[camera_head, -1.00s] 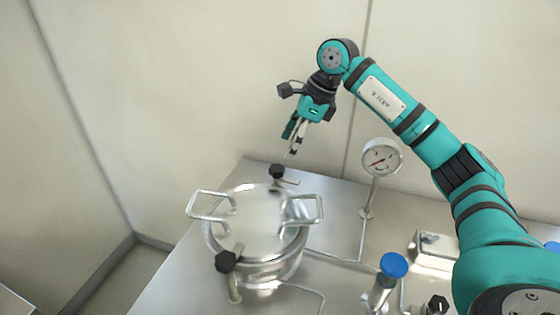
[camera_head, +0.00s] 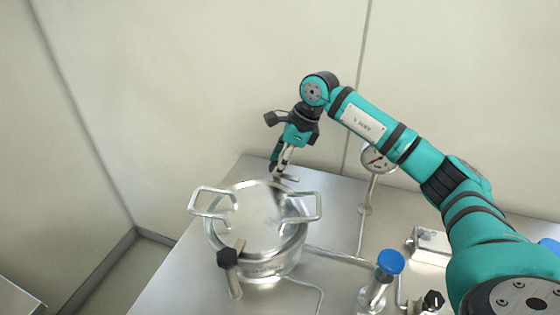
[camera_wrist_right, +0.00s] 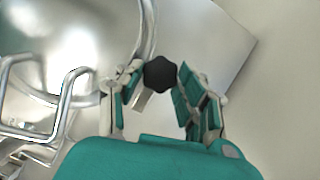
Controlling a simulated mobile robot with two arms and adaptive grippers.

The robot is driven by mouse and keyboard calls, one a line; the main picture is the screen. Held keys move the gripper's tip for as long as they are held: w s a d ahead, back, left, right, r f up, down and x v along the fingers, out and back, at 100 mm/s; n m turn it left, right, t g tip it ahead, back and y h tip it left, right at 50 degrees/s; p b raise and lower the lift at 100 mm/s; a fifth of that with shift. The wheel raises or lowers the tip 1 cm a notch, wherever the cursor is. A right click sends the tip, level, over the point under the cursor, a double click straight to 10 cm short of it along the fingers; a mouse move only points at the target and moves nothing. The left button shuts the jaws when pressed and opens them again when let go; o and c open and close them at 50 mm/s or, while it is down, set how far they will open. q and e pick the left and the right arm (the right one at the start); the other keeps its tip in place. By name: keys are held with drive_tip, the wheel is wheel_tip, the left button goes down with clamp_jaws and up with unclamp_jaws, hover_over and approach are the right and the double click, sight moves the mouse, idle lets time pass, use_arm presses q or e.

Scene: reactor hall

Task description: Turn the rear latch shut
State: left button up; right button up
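The steel vessel (camera_head: 258,220) stands on the steel table with its round lid on. The rear latch (camera_head: 290,178) is at the lid's far edge; in the head view its bar shows and my gripper hides its black knob. In the right wrist view the black knob (camera_wrist_right: 160,73) sits between the fingers of my right gripper (camera_wrist_right: 158,82). The fingers are open around it, with a gap on the right side; I cannot tell whether the left finger touches. The right gripper (camera_head: 279,166) points down from above. My left gripper is not in view.
The front latch with a black knob (camera_head: 228,258) is at the vessel's near side. Two loop handles (camera_head: 208,201) stick up from the lid. A pressure gauge (camera_head: 376,160) on a post and a blue-capped valve (camera_head: 390,262) stand to the right. Walls close off the back.

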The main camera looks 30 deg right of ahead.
drive_tip(key=c, duration=0.6)
drive_tip(key=shift+m, duration=0.4)
drive_tip(key=m+t+h+b, duration=0.1)
drive_tip(key=m, duration=0.1)
drive_tip(key=shift+s+a+f+m+b, duration=0.1)
drive_tip(key=shift+m+b, duration=0.3)
drive_tip(key=m+h+b, duration=0.1)
drive_tip(key=m, duration=0.2)
drive_tip(key=shift+a+m+t+b, duration=0.15)
drive_tip(key=shift+m+t+b, duration=0.15)
drive_tip(key=shift+t+b, duration=0.1)
drive_tip(key=m+h+b, duration=0.2)
drive_tip(key=m, duration=0.3)
drive_tip(key=shift+a, duration=0.2)
drive_tip(key=m+h+b, duration=0.2)
drive_tip(key=m, duration=0.3)
drive_tip(key=shift+a+m, duration=0.1)
drive_tip(key=shift+m, duration=0.2)
drive_tip(key=shift+g, duration=0.3)
